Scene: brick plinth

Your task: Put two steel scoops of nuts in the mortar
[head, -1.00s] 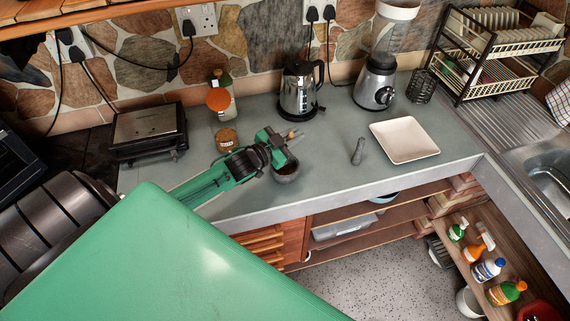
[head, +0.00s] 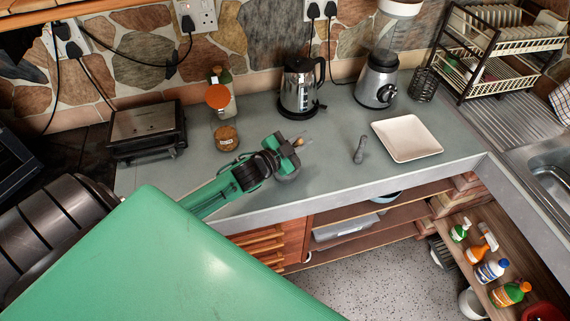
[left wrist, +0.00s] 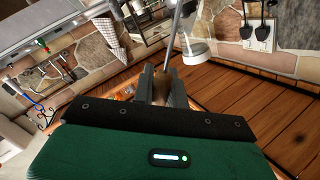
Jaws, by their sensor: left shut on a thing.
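The mortar (head: 287,174) is a dark grey bowl on the counter, mostly hidden behind my left gripper (head: 294,146). What it holds cannot be seen now. The gripper is directly over it in the head view and is shut on a thin steel handle, taken as the steel scoop (left wrist: 175,32), which rises between the fingers in the left wrist view. The scoop's bowl cannot be made out clearly. A jar with brown contents and a label, likely the nuts (head: 226,138), stands left of the gripper. My right gripper is not in view.
A grey pestle (head: 360,150) and a white square plate (head: 406,138) lie to the right. A kettle (head: 299,90), blender (head: 377,80) and orange-capped jar (head: 219,99) stand behind. A sandwich press (head: 146,132) is at left. The counter between the gripper and pestle is clear.

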